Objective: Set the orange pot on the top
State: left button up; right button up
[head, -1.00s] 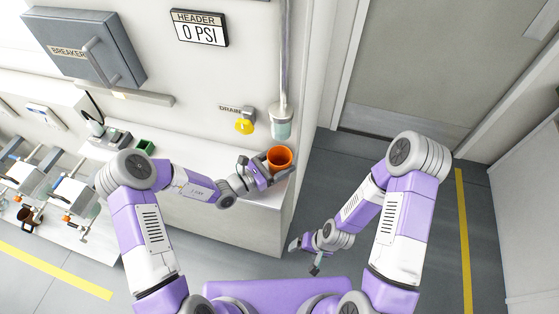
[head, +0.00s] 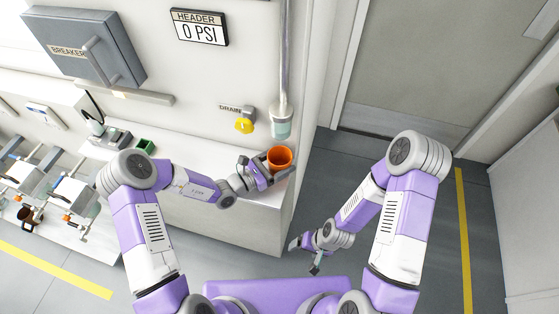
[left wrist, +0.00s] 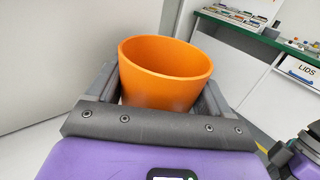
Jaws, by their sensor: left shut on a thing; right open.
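The orange pot (head: 279,157) is upright and open at its rim, at the right end of the white cabinet's top (head: 215,161) in the head view. My left gripper (head: 268,170) is shut on the pot, with one finger on each side. The left wrist view shows the pot (left wrist: 165,72) large between the two fingers (left wrist: 160,100). Whether the pot's base touches the top is hidden. My right gripper (head: 306,254) is open and empty, low over the floor to the right of the cabinet.
A yellow drain valve (head: 244,126) and a clear-bottomed pipe fitting (head: 281,124) are on the wall behind the pot. A small green box (head: 146,146) stands farther left on the top. Presses (head: 72,193) stand at far left. Floor at the right is clear.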

pick_arm(q)
jog(key=shift+f, duration=0.2)
jog(key=o, duration=1)
jog(key=shift+c, duration=0.2)
jog(key=shift+a, duration=0.1)
